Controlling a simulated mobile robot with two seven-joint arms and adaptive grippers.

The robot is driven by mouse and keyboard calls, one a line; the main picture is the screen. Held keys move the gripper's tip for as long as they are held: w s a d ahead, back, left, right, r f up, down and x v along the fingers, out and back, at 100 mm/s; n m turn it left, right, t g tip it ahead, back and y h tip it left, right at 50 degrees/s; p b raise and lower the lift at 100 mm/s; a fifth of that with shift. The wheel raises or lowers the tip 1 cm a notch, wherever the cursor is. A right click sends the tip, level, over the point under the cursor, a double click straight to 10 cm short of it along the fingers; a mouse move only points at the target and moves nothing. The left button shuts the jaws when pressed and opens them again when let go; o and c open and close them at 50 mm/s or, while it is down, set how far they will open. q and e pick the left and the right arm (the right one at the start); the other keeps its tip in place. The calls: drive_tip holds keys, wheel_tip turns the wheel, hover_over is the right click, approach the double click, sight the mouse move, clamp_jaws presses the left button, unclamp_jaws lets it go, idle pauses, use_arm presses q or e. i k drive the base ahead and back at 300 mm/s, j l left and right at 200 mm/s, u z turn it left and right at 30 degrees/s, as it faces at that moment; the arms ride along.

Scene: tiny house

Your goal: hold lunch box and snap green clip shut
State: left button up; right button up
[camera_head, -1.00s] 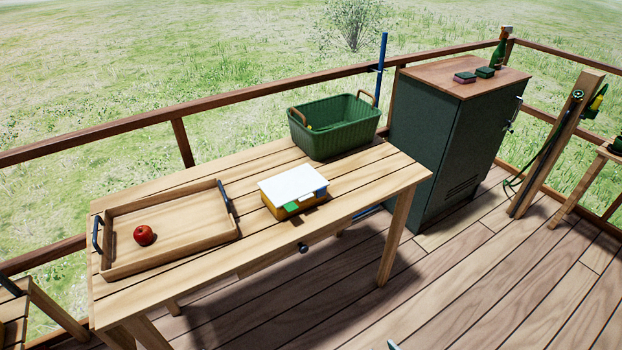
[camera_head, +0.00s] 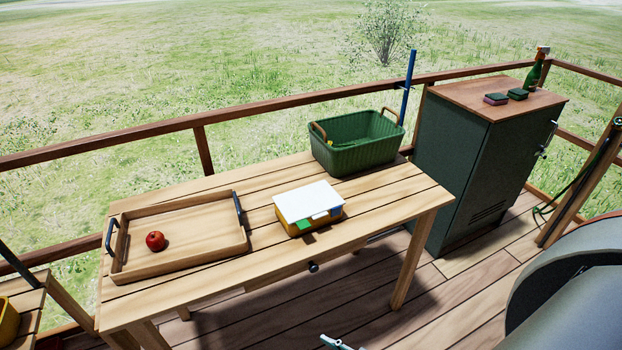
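The lunch box (camera_head: 292,205) sits on the wooden table, with a white lid lying over its yellow body. On its near side, the green clip (camera_head: 303,225) sticks out at the left, beside a white part and a blue part. Whether the green clip touches the box wall is too small to tell. Neither of my grippers can be made out, and nothing is touching the box. A small pale tip shows at the bottom edge, too cut off to identify.
The table (camera_head: 215,282) also bears a wooden tray (camera_head: 185,268) with a red apple (camera_head: 155,241) in it, and a green basket (camera_head: 357,156) behind the box. A green cabinet (camera_head: 450,170) stands to the right. The tabletop in front of the box is clear.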

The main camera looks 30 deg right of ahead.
sight(303, 224)
drive_tip(key=l+u, duration=0.3)
drive_tip(key=l, duration=0.15)
drive_tip(key=k+l+u, duration=0.1)
drive_tip(key=l+u, duration=0.25)
drive_tip(key=k+l+u, duration=0.1)
drive_tip(key=l, duration=0.25)
drive_tip(key=k+l+u, duration=0.1)
drive_tip(key=l, duration=0.2)
drive_tip(key=k+l+u, duration=0.1)
drive_tip(key=l, duration=0.25)
drive_tip(key=k+l, duration=0.1)
drive_tip(key=l, duration=0.2)
drive_tip(key=k+l, duration=0.1)
drive_tip(key=l, duration=0.2)
drive_tip(key=k+l, duration=0.15)
drive_tip(key=l, duration=0.15)
drive_tip(key=u, duration=0.05)
